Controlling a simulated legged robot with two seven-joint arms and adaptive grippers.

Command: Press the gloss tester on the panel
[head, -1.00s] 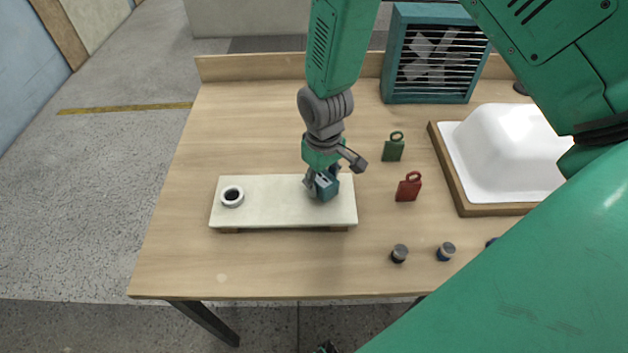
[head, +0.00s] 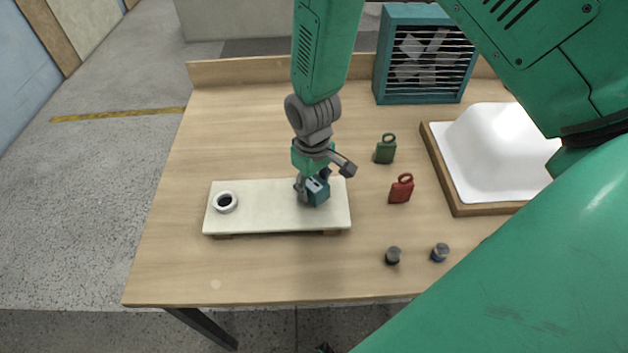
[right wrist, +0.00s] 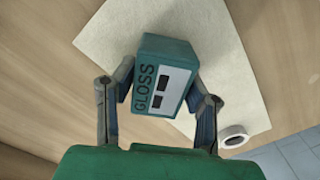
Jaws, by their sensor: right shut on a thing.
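The gloss tester (head: 318,193) is a small teal box; in the right wrist view its top (right wrist: 160,82) shows the word GLOSS and a pale display. My right gripper (head: 313,188) is shut on it, with one finger on each side in the right wrist view (right wrist: 160,90). The tester is over the right part of the cream panel (head: 262,215); I cannot tell whether it touches the surface. The panel lies raised on dark supports on the table. My left gripper is not in view.
A white ring (head: 225,202) sits on the panel's left end. The table's left side is clear.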

